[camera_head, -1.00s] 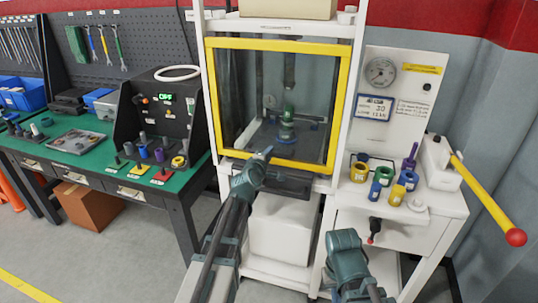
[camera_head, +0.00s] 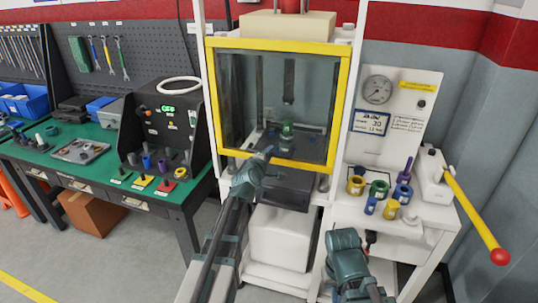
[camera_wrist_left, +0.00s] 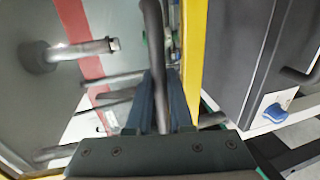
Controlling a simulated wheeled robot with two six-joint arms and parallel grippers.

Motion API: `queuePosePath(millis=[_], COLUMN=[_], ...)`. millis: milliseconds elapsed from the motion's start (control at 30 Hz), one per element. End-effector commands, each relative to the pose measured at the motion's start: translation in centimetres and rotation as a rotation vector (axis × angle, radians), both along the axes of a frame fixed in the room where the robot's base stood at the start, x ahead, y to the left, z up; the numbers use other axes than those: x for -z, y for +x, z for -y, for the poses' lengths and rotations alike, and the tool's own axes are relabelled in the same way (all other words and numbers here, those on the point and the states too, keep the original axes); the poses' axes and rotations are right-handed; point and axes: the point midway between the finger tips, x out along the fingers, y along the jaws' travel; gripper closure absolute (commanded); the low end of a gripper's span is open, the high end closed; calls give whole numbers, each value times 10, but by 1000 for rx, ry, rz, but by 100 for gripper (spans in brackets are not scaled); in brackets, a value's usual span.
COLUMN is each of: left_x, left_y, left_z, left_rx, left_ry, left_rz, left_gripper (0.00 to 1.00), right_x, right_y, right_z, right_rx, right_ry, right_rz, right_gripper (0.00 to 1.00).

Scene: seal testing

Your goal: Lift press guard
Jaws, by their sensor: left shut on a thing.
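The press guard (camera_head: 336,110) is a clear panel in a yellow frame on the front of the white press. Its lower edge stands a little above the dark press base (camera_head: 285,188). My left gripper (camera_head: 264,157) is at the lower edge of the guard and shut on it. In the left wrist view, the left gripper (camera_wrist_left: 158,100) closes around a dark bar beside the yellow frame edge (camera_wrist_left: 192,60). A green and blue piece (camera_head: 286,137) stands behind the panel. My right gripper (camera_head: 345,240) is at the lower right, away from the guard; its fingertips do not show clearly.
A side shelf with several coloured rings and cups (camera_head: 378,190) stands right of the press, and a yellow lever with a red knob (camera_head: 499,256) juts forward there. A green bench (camera_head: 85,190) with a black control box (camera_head: 165,125) stands at left.

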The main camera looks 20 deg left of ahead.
Motion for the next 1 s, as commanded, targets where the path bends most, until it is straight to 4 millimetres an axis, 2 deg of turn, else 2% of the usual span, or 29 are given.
queuePosePath(millis=[33,400,600,800,1000], left_x=[-26,-124,-167,-188,-191], left_y=[0,0,0,0,0], left_z=[-1,-1,-1,-1,-1], left_rx=[-2,-2,-2,-2,-2], left_ry=[0,0,0,0,0], left_rz=[2,3,3,2,2], left_gripper=[100,100,100,100,100], right_x=[-25,-123,-167,-188,-190], right_y=[0,0,0,0,0], right_z=[0,0,0,0,0], right_rx=[0,-3,7,13,13], right_ry=[0,0,2,3,3], right_rz=[0,0,0,0,0], right_gripper=[100,100,100,100,100])
